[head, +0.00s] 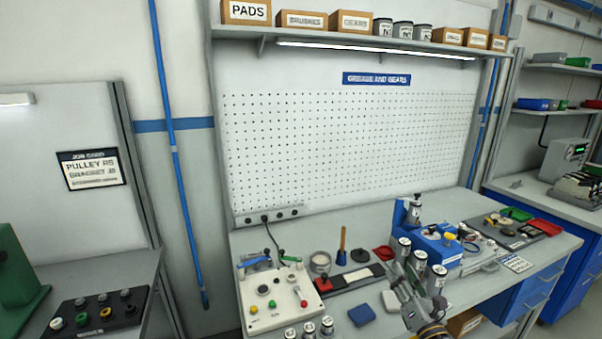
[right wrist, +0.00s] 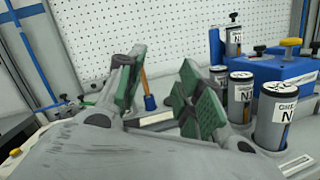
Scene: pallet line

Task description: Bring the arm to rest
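My right gripper (head: 402,276) is over the front of the grey workbench (head: 345,228), left of the grease cartridges (head: 437,281). In the right wrist view its two green-padded fingers (right wrist: 160,92) stand apart with nothing between them. A wooden-handled tool with a blue base (right wrist: 147,88) shows through the gap, farther back. The cartridges (right wrist: 277,112) stand upright close to the right finger in that view; I cannot tell whether anything touches. My left gripper is not in view.
A white control box (head: 277,296) with levers and buttons stands at the left of the bench. A blue machine (head: 441,247) stands behind the cartridges. A blue block (head: 362,315) and several small canisters (head: 327,325) sit near the front edge.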

